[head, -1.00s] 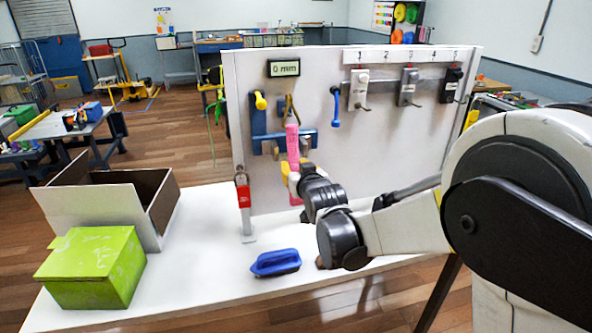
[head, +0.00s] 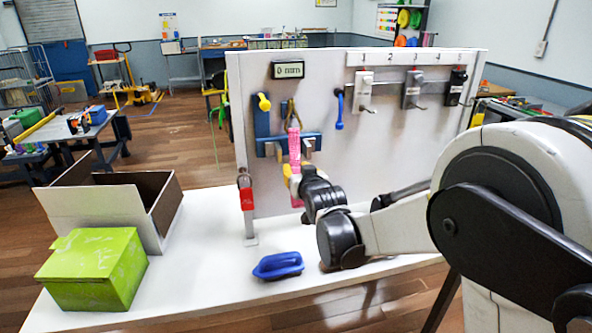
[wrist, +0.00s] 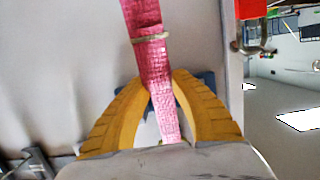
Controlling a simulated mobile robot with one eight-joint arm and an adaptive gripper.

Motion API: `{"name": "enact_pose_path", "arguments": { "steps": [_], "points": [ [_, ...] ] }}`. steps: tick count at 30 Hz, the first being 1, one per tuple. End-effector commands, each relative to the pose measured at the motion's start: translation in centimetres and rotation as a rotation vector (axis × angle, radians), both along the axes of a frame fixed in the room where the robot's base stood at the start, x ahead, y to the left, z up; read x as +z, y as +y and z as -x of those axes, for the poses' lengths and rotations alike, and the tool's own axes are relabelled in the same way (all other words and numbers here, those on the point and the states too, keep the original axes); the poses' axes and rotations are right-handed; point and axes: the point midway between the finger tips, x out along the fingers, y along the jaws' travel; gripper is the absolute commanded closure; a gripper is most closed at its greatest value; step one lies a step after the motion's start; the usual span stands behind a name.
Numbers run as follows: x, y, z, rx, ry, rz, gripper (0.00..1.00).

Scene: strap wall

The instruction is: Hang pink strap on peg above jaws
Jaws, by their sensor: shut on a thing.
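My gripper (head: 292,174) is at the strap's lower part, below the jaws. In the wrist view, the yellow fingers of my gripper (wrist: 161,82) are shut on the strap (wrist: 148,52), which runs up out of the picture. A tan band crosses it there.
A display (head: 288,69) hangs above. A blue handled block (head: 278,265), green box (head: 92,268) and open carton (head: 105,215) are on the table.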

Motion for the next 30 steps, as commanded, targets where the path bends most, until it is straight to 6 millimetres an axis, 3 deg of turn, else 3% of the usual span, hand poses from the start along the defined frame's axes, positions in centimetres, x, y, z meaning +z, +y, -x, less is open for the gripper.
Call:
{"name": "enact_pose_path", "arguments": {
  "steps": [4,5,7,19,30],
  "points": [
    [0.0,0.0,0.0,0.0,0.0,0.0,1.0],
    [0.0,0.0,0.0,0.0,0.0,0.0,0.71],
    [0.0,0.0,0.0,0.0,0.0,0.0,0.52],
    [0.2,-0.2,0.7,0.0,0.0,0.0,0.52],
    [1.9,-2.3,8.0,0.0,0.0,0.0,0.52]
  ]
}}
